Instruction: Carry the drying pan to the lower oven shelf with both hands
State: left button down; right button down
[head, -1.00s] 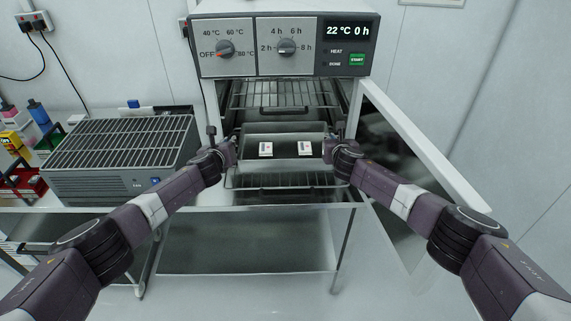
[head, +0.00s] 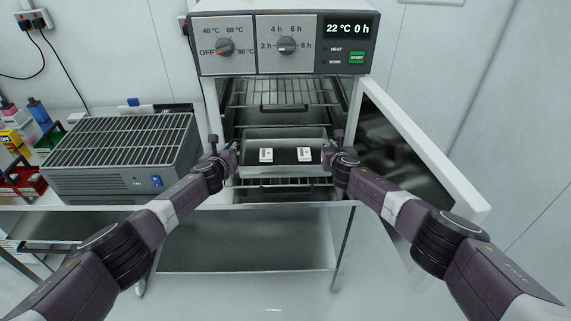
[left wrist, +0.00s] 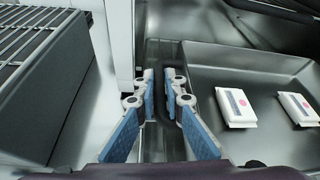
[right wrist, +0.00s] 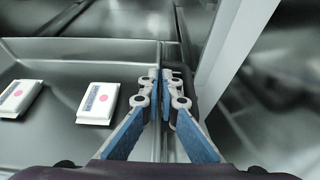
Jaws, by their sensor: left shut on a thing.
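The drying pan (head: 285,172) is a shallow grey metal tray, roughly level inside the open oven, above the lower oven shelf (head: 292,183). Two small white packs (head: 266,155) (head: 305,154) lie in it. My left gripper (head: 232,157) is shut on the pan's left side; the left wrist view shows its fingers (left wrist: 163,82) at the pan's edge. My right gripper (head: 328,156) is at the pan's right side, its fingers (right wrist: 163,82) closed about the edge there. The pan hides much of the lower shelf, and I cannot tell whether they touch.
An upper wire shelf (head: 285,92) with a dark handle sits above the pan. The open oven door (head: 425,150) stands at the right, close to my right arm. A grey grilled unit (head: 120,155) stands on the bench at the left. The control panel (head: 285,45) overhangs the opening.

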pick_arm(q)
jog(key=shift+w+a+f, duration=0.1)
jog(key=shift+a+f, duration=0.05)
jog(key=shift+f, duration=0.05)
pick_arm(e)
jog(key=shift+d+f, duration=0.2)
jog(key=shift+f, duration=0.1)
pick_arm(q)
jog(key=c, duration=2.5)
grip_release()
jog(key=shift+f, duration=0.15)
pick_arm(e)
jog(key=c, duration=2.7)
grip_release()
jog(key=shift+f, duration=0.15)
pick_arm(q)
jog(key=o, duration=0.5)
pick_arm(e)
jog(key=o, duration=0.5)
jog(key=shift+o, duration=0.2)
jog(key=shift+a, duration=0.1)
pick_arm(q)
jog(key=shift+s, duration=0.2)
